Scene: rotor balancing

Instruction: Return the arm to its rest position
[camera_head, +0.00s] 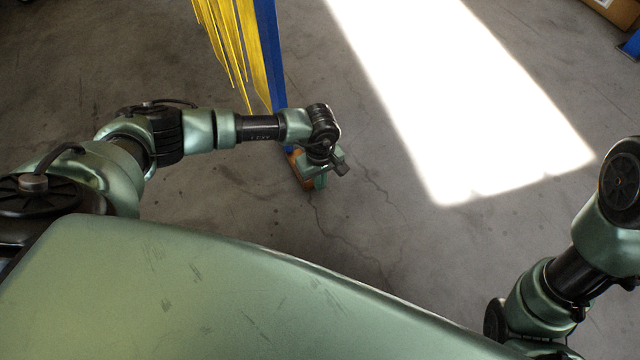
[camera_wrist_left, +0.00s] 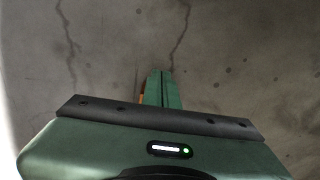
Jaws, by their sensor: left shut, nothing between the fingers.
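My left arm reaches in from the left in the head view, with its wrist bent downward. My left gripper (camera_head: 321,180) is green and points at the floor. In the left wrist view its fingers (camera_wrist_left: 161,88) lie together, with nothing seen between them. My right arm shows at the lower right of the head view; its gripper is out of the picture.
A blue post (camera_head: 271,50) with yellow strips (camera_head: 232,40) stands behind my left forearm. A small orange-brown piece (camera_head: 300,168) shows beside my left gripper. Cracked concrete floor (camera_head: 400,250) lies open around it. A cardboard box (camera_head: 612,10) is at the far right.

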